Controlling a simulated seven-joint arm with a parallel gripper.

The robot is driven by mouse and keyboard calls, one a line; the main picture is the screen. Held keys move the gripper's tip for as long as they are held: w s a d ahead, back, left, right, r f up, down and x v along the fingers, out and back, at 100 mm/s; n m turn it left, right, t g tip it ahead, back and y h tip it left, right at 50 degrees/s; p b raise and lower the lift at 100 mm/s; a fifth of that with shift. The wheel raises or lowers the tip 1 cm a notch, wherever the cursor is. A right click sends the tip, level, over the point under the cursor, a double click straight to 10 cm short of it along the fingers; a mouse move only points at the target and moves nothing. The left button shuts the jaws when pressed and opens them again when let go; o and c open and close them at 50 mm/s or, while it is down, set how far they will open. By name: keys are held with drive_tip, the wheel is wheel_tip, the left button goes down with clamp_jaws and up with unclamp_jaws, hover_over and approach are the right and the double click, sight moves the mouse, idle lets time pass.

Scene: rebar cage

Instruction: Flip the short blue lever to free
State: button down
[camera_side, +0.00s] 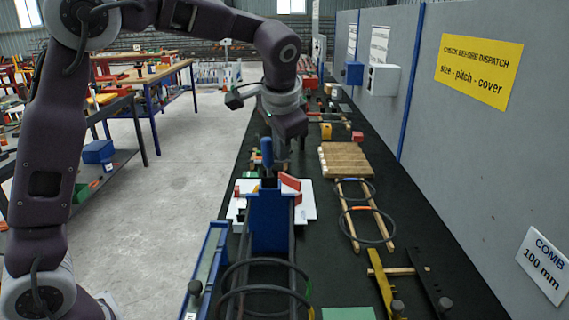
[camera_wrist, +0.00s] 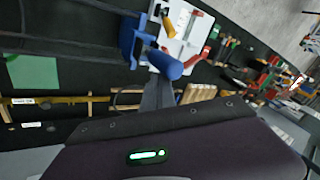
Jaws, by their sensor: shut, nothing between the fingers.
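The short blue lever (camera_side: 267,152) stands up above a blue block-like fixture (camera_side: 268,222) in the side view. In the wrist view the lever's rounded blue end (camera_wrist: 166,64) points toward the camera, with the fixture (camera_wrist: 130,40) behind it. My gripper (camera_side: 281,163) points down just right of the lever. In the wrist view its shut fingers (camera_wrist: 158,88) are close to the lever's end; I cannot tell whether they touch. Nothing is held.
Dark bars and rings (camera_side: 262,290) extend from the fixture toward the camera. A wooden frame with rings (camera_side: 365,222) and a stack of wood strips (camera_side: 343,160) lie to the right. A grey wall (camera_side: 450,130) bounds the bench on the right.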

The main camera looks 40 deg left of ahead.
drive_tip(key=shift+s+a, duration=0.3)
drive_tip(key=shift+s+a, duration=0.4)
drive_tip(key=shift+a, duration=0.05)
wheel_tip(320, 180, up, 6)
drive_tip(key=w+d, duration=0.1)
drive_tip(key=shift+w+d+f, duration=0.15)
drive_tip(key=shift+w+d, duration=0.05)
drive_tip(key=shift+s, duration=0.15)
drive_tip(key=s+d+r+n+h, duration=0.1)
drive_tip(key=s+d+h, duration=0.1)
drive_tip(key=s, duration=1.2)
drive_tip(key=s+d+f+n+t+h, duration=0.1)
drive_tip(key=s+f, duration=0.3)
drive_tip(key=s, duration=0.4)
drive_tip(key=s+d+f+n, duration=0.1)
drive_tip(key=s+f, duration=0.2)
drive_tip(key=s, duration=0.5)
drive_tip(key=shift+d+f+t+h, duration=0.35)
drive_tip(key=shift+t+h, duration=0.05)
